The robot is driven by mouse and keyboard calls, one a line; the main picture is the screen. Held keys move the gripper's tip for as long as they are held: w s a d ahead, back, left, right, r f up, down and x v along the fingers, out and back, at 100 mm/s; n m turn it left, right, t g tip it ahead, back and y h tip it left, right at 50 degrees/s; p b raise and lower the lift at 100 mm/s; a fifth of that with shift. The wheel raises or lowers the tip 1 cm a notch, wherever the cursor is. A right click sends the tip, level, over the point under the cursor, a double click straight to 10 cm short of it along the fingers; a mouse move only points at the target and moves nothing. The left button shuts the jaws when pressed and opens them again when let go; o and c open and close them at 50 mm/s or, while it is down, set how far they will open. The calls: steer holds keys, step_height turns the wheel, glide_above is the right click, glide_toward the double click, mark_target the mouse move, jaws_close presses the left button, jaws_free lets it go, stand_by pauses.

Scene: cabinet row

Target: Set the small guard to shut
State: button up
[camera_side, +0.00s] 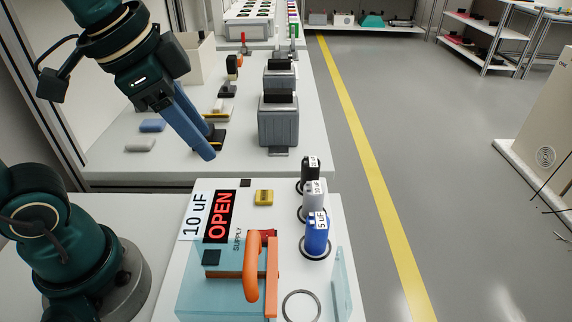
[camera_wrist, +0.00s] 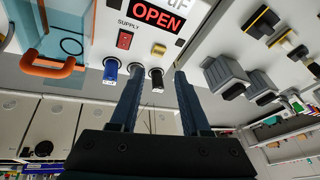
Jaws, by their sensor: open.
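The small guard is a clear blue-tinted cover (camera_side: 215,292) on the front part of a white panel in the side view. It has an orange edge strip and an orange loop handle (camera_side: 251,270). In the wrist view the orange handle (camera_wrist: 45,67) is at the upper left. A red-lit display (camera_side: 221,216) on the panel reads OPEN. Whether the cover is raised or lowered is hard to tell. My gripper (camera_side: 211,147) is open and empty, high behind the panel and well away from the handle. Its two dark blue fingers are apart in the wrist view (camera_wrist: 158,76).
Blue (camera_side: 316,234), pale (camera_side: 313,194) and black (camera_side: 310,168) cylinders stand along the panel's right side. A red supply switch (camera_side: 268,235) sits near the handle, and a yellow block (camera_side: 264,197) behind. Grey boxes (camera_side: 279,122) stand on the bench behind.

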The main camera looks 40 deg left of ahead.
steer(key=w+d+r+m+g, duration=0.1)
steer(key=w+d+r+m, duration=0.15)
steer(key=w+m, duration=0.3)
steer(key=m+g, duration=0.4)
steer(key=m, duration=1.5)
glide_above(314, 186)
step_height(314, 186, down, 3)
steer(key=shift+f, duration=5.95)
steer(key=r, duration=0.5)
steer(key=shift+a, duration=0.4)
steer(key=s+a+r, duration=0.1)
steer(key=a+r, duration=0.5)
steer(key=a, duration=0.4)
steer(key=shift+a+r, duration=0.2)
steer(key=shift+a, duration=0.2)
